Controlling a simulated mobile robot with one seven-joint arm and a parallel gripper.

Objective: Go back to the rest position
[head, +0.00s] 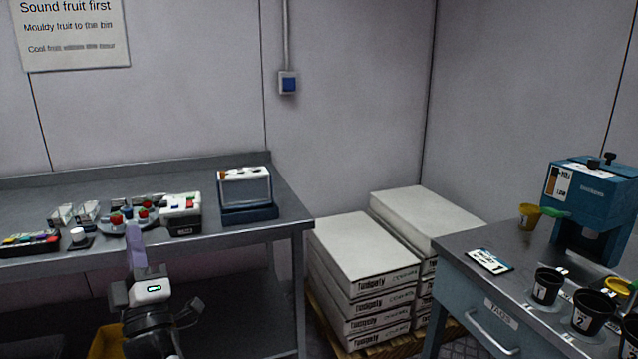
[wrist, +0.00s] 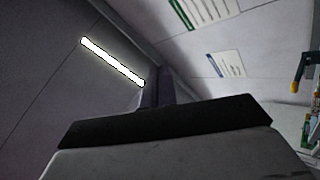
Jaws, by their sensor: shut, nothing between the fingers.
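My gripper (head: 136,236) is in the lower left of the head view, pointing up, in front of the grey bench. Its fingers are together with nothing between them. In the wrist view the dark fingers (wrist: 155,88) show past the black edge of the gripper body. They point toward the upper wall and a lit strip lamp (wrist: 112,62). My gripper appears to hold nothing.
A grey bench (head: 290,212) on the left carries small instruments and a blue-based device (head: 246,196). Stacked white boxes (head: 365,252) stand on a pallet in the middle. On the right, a table (head: 455,249) holds black cups (head: 546,286) and a blue machine (head: 592,195).

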